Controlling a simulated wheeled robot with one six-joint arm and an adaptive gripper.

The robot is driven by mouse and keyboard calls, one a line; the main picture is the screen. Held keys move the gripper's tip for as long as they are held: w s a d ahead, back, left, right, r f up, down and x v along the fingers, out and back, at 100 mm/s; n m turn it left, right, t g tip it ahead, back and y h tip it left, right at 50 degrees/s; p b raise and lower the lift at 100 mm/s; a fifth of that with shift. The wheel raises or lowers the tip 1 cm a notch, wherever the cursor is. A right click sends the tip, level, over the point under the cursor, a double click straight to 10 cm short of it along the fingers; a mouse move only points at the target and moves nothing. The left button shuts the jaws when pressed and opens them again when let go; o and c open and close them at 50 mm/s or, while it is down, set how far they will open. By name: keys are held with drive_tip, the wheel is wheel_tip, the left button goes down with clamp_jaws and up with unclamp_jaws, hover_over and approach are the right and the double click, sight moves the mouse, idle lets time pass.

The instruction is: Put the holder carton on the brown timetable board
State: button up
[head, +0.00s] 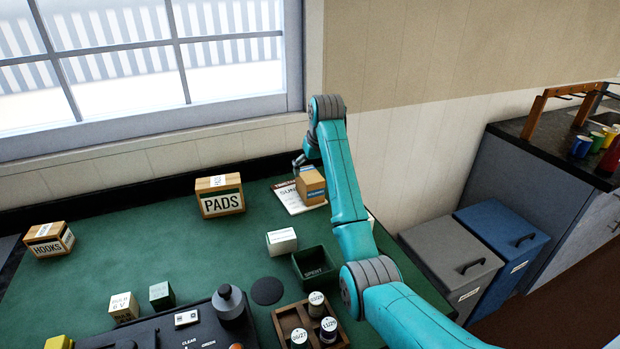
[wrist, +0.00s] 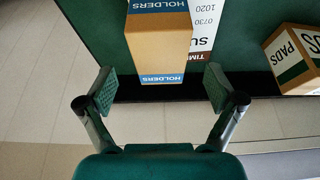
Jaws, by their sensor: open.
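The holder carton (head: 311,186), a brown box with blue and white HOLDERS labels, stands upright at the back of the green table. It also shows in the wrist view (wrist: 158,42). The timetable board (head: 286,196) is a flat white sheet with a brown header, seen also in the wrist view (wrist: 203,32). The carton covers one side of the board and appears to rest at least partly on it; its underside is hidden. My gripper (wrist: 160,88) is open and empty, its fingers apart from the carton near its wall-side end. The head view partly hides it behind my arm.
The PADS carton (head: 220,195) stands left of the board, and the HOOKS carton (head: 49,239) is farther left. A white box (head: 281,241) and a green SPENT bin (head: 314,266) sit in front. The wall and window are close behind. Green tabletop between PADS and HOOKS is clear.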

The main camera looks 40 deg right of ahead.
drive_tip(key=shift+v, duration=2.25)
